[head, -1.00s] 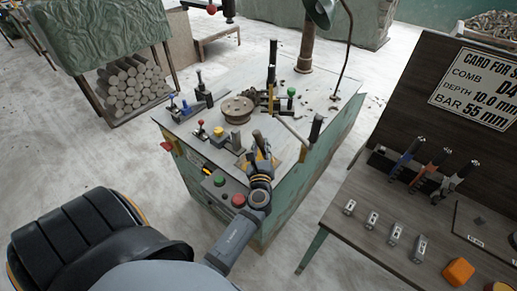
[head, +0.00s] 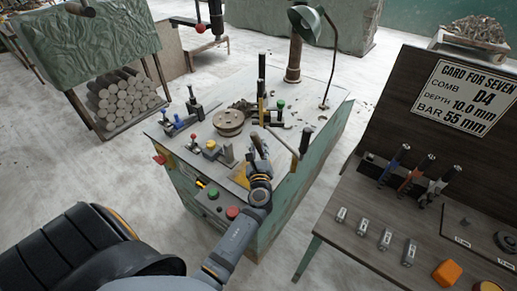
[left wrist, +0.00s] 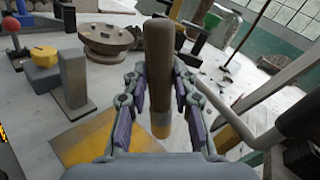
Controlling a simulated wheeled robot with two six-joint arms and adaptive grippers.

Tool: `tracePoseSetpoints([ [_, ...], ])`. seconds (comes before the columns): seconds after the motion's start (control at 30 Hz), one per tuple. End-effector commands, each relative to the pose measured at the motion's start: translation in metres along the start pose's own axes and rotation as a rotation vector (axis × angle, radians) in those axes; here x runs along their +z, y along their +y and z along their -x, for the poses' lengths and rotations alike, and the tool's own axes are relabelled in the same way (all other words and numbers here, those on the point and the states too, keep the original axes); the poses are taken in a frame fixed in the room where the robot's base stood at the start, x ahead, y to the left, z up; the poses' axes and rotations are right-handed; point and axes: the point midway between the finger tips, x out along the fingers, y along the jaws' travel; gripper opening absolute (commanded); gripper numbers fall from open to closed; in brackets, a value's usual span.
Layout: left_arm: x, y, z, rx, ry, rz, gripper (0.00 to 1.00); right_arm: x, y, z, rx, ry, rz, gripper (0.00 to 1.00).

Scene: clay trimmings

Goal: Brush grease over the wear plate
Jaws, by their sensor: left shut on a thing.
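My left gripper (head: 261,158) is over the front right part of the green machine's top. It is shut on a brush with a brown wooden handle (left wrist: 160,60). A flat plate with a worn yellow patch (head: 240,176), which looks like the wear plate, lies left of the gripper; the yellow patch also shows low in the left wrist view (left wrist: 85,145). I cannot tell whether the brush touches it. My right gripper is not in view.
A round metal disc (head: 229,122), a yellow-topped block (head: 210,146) and several levers stand on the machine top. A slanted bar (left wrist: 275,85) is close right of the gripper. Red and green buttons are on the front. A workbench (head: 345,238) stands at right.

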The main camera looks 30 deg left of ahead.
Motion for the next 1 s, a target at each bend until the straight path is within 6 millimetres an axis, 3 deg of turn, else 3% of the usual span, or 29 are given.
tracePoseSetpoints([
  [0.03, 0.012, -0.004, 0.001, 0.0, 0.0, 0.0, 0.0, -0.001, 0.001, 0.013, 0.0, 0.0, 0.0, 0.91],
  [0.2, 0.03, -0.011, 0.001, 0.0, 0.0, 0.0, 0.0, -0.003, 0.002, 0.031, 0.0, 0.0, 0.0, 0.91],
  [0.57, 0.031, -0.011, 0.001, 0.0, -0.001, 0.0, 0.0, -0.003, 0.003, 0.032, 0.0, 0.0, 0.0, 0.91],
  [0.87, 0.059, -0.021, 0.002, 0.0, -0.001, 0.0, 0.0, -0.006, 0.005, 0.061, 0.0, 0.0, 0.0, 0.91],
  [1.0, 0.059, -0.021, 0.002, 0.0, 0.0, 0.0, 0.0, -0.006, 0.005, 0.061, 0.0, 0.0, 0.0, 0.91],
])
